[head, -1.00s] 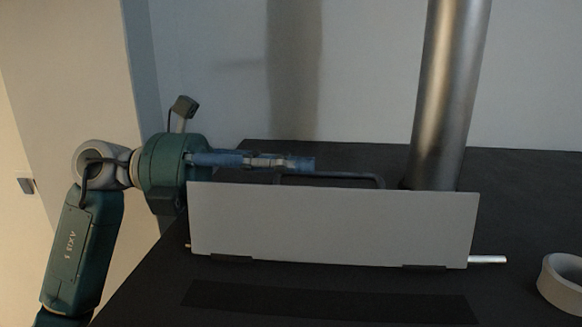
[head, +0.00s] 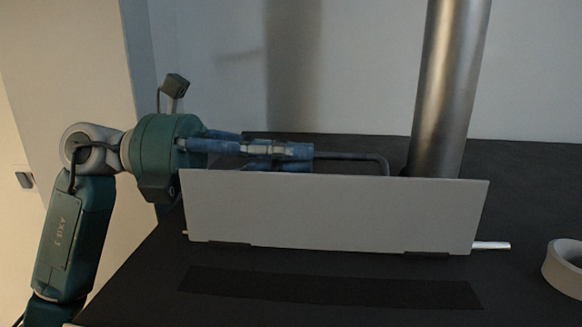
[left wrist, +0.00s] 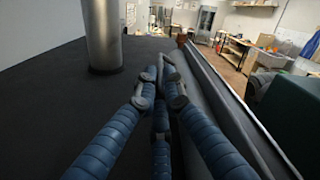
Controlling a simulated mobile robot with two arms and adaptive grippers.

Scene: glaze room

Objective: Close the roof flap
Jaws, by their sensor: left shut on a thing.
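The roof flap is a flat grey panel (head: 330,212) standing steeply on the dark roof, its lower edge along a thin hinge rod (head: 490,246). A dark bar handle (head: 365,156) shows behind its top edge. My left gripper (head: 295,152), with blue ribbed fingers, reaches in from the left behind the flap and is shut on the handle. In the left wrist view the fingers (left wrist: 163,88) close around the bar, and the flap (left wrist: 205,90) runs along their right side. The flap hides the lower part of the handle in the head view. My right gripper is not in view.
A metal pipe (head: 445,90) rises from the roof behind the flap's right end. A pale ring (head: 566,268) sits at the right edge. A darker strip (head: 330,288) lies on the clear roof in front of the flap. A wall stands behind.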

